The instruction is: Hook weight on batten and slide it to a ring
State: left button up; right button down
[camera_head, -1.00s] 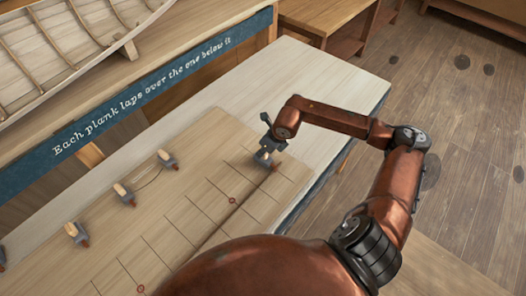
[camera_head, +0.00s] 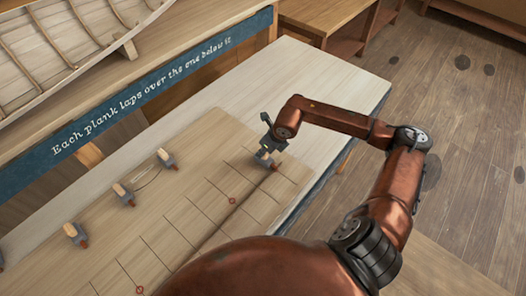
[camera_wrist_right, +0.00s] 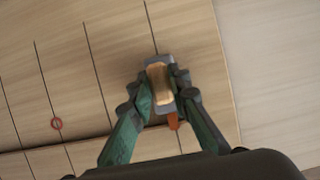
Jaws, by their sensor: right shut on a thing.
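My right gripper (camera_head: 267,147) is at the right end of the plank panel (camera_head: 185,190). In the right wrist view its green fingers (camera_wrist_right: 157,100) are shut on a weight (camera_wrist_right: 160,82) with a wooden grip, grey body and orange tip. The batten (camera_wrist_right: 85,140) shows as a dark-edged strip across the panel; I cannot tell whether the weight is hooked on it. Another ring (camera_head: 140,289) lies lower left. My left gripper is not in view.
Several other weights stand along the panel's far side, such as one weight (camera_head: 167,160), another (camera_head: 123,194) and a third (camera_head: 76,234). A boat hull model (camera_head: 60,40) stands behind a blue lettered board (camera_head: 150,85). The bench top (camera_head: 320,85) beyond the gripper is clear.

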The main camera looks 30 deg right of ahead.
aim_at(272, 164)
dwell(0.7)
jog(key=c, duration=1.8)
grip_release()
jog(key=shift+o, duration=0.3)
jog(key=shift+f, duration=0.15)
jog(key=shift+s, duration=0.1)
jog(key=v, duration=1.2)
